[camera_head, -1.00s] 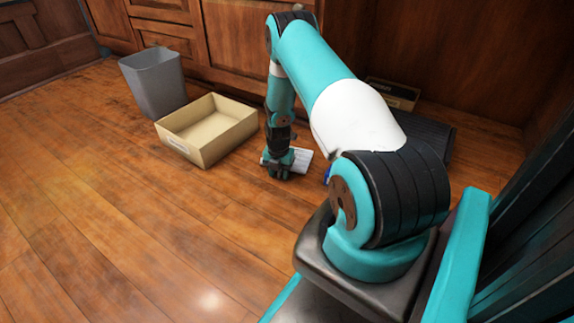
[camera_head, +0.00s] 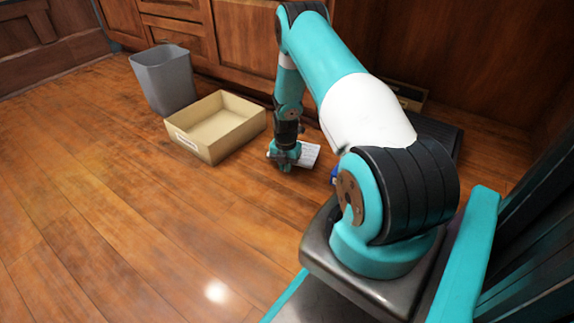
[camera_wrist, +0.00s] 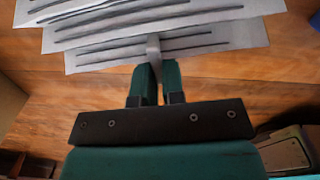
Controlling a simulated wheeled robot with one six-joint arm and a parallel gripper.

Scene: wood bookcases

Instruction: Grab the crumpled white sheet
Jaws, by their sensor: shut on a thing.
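The crumpled white sheet (camera_head: 308,155) shows beside my gripper (camera_head: 285,165) in the head view, low over the wood floor. In the wrist view the sheet (camera_wrist: 170,35) fills the top of the picture, with layered folds and dark printed lines. My gripper (camera_wrist: 155,75) is shut on the sheet's near edge there. A small pinched fold of it stands between the fingertips. In the head view the gripper hides part of the sheet. I cannot tell whether the sheet touches the floor.
An open cardboard box (camera_head: 215,130) stands left of my gripper, with a grey bin (camera_head: 163,78) behind it. A small blue thing (camera_head: 334,176) lies right of the sheet. A dark box-like thing (camera_head: 436,138) is by the wood cabinets (camera_head: 250,40). The front-left floor is clear.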

